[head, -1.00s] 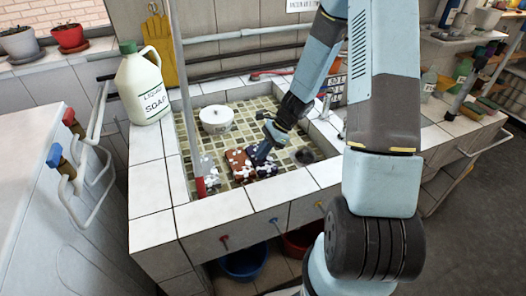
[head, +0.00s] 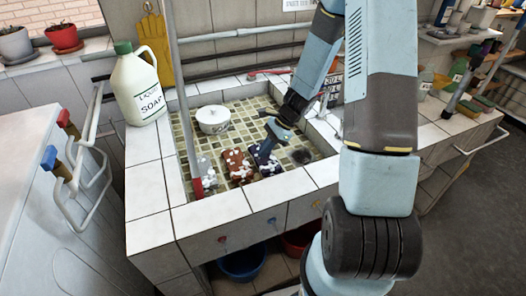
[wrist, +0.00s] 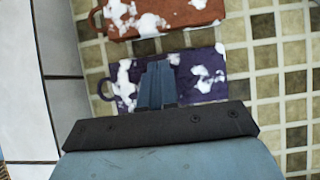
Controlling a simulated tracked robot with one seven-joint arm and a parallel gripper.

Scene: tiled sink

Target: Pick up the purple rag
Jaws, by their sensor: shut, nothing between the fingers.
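The purple rag (head: 272,168) lies on the tiled sink floor with white foam on it. In the wrist view the purple rag (wrist: 205,72) has a small loop at its left end. My gripper (head: 264,155) points down at it. In the wrist view my gripper's fingers (wrist: 156,70) are together, in front of the rag's middle and hiding part of it. I cannot tell whether the fingertips touch the rag. Nothing shows held between them.
A foamy red-brown rag (head: 237,165) lies close by on the left. A soap jug (head: 140,88) stands on the left rim.

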